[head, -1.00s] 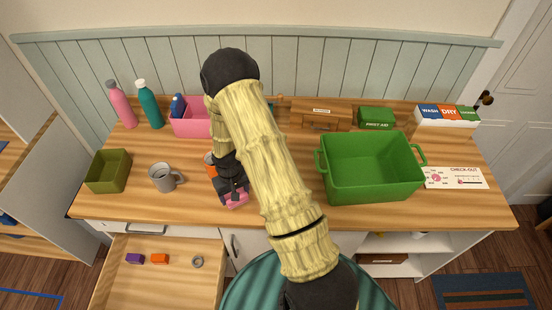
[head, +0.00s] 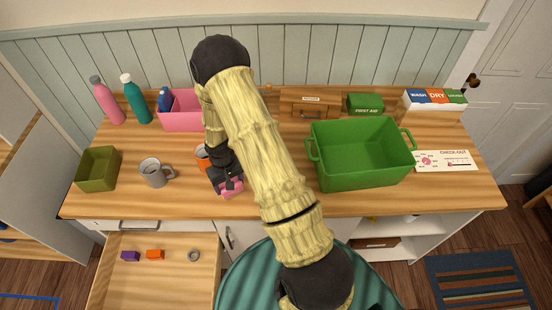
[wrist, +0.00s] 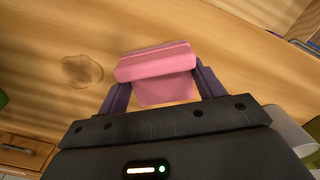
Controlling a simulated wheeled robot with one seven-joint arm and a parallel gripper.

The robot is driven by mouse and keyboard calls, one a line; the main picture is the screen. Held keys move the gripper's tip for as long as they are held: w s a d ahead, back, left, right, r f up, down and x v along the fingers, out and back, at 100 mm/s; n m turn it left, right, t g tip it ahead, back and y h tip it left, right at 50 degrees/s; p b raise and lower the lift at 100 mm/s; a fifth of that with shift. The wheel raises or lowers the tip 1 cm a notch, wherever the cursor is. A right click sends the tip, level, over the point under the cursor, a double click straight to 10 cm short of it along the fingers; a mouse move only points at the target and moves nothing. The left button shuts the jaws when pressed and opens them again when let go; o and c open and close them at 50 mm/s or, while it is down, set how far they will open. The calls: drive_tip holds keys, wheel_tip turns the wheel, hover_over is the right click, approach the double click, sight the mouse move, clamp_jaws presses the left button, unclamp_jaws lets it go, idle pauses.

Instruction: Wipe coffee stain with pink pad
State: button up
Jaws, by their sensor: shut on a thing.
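My gripper (wrist: 155,88) is shut on the pink pad (wrist: 157,65), which sits between the two dark fingers in the wrist view. In the head view, my gripper (head: 227,180) and the pad (head: 232,191) are low over the wooden counter near its front edge. I cannot tell whether the pad touches the counter. The coffee stain (wrist: 82,71) is a brown, roundish mark on the wood, left of the pad and apart from it in the wrist view. I cannot see the stain in the head view, where my arm covers part of the counter.
A grey mug (head: 153,173) and an orange item (head: 202,157) stand left of my gripper. A large green bin (head: 362,179) is to the right. A pink bin (head: 182,120) stands behind. An open drawer (head: 170,285) juts out below the counter at left.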

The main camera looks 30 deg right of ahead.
drive_tip(key=s+d+r+n+p, duration=0.1)
drive_tip(key=d+r, duration=0.1)
drive_tip(key=d, duration=0.6)
drive_tip(key=d+r+n+p, duration=0.1)
drive_tip(key=d+r, duration=0.1)
drive_tip(key=d, duration=0.6)
drive_tip(key=shift+s+d+p, duration=0.35)
drive_tip(key=shift+d+p, duration=0.05)
drive_tip(key=shift+f, duration=0.1)
